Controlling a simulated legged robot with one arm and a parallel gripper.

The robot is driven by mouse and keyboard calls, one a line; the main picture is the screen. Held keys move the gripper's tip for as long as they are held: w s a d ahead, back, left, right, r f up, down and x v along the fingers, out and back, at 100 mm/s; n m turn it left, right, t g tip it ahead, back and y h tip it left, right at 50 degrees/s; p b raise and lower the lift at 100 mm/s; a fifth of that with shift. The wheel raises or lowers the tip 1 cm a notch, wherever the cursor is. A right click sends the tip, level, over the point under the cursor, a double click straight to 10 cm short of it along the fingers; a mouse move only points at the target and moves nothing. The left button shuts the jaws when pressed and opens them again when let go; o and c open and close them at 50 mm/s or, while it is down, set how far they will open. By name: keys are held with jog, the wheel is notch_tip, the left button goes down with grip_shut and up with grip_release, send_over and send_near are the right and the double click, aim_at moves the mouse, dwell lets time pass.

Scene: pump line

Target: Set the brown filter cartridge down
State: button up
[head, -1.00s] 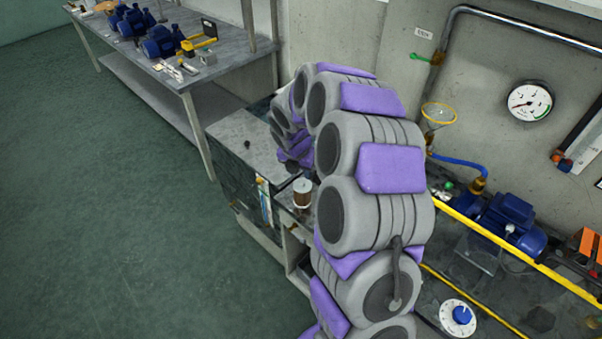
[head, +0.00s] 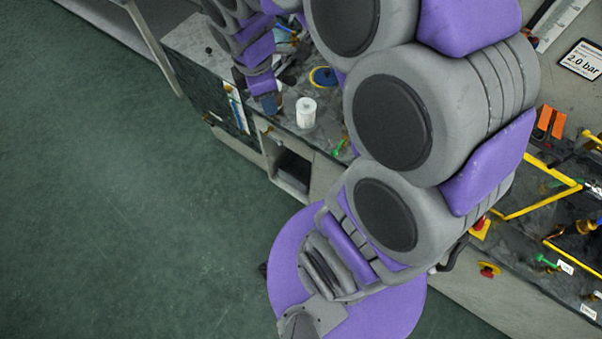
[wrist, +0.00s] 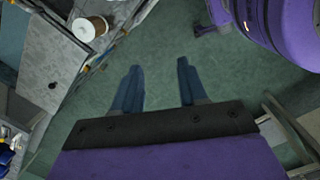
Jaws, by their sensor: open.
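The brown filter cartridge (wrist: 99,24) stands with its white end up on the grey bench, near its edge, at the upper left of the wrist view. In the head view I cannot make out the fingers clearly.
A white cylinder (head: 306,113) stands on the bench, with a blue-and-yellow ring (head: 324,77) behind it. The grey counter (wrist: 50,55) lies left of my fingers. My arm covers much of the bench. Green floor (head: 110,200) is free at left.

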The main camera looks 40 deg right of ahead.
jog(key=s+a+r+m+g, duration=0.1)
jog(key=s+a+m, duration=0.1)
jog(key=s+m, duration=0.5)
jog(key=s+a+m+g+y, duration=0.1)
jog(key=s+a+m, duration=0.2)
jog(key=s+m, duration=0.4)
jog(key=s, duration=0.7)
jog(key=shift+a+r+m, duration=0.25)
jog(key=shift+r+m, duration=0.05)
jog(key=shift+r, duration=0.1)
jog(key=shift+w+d, duration=0.1)
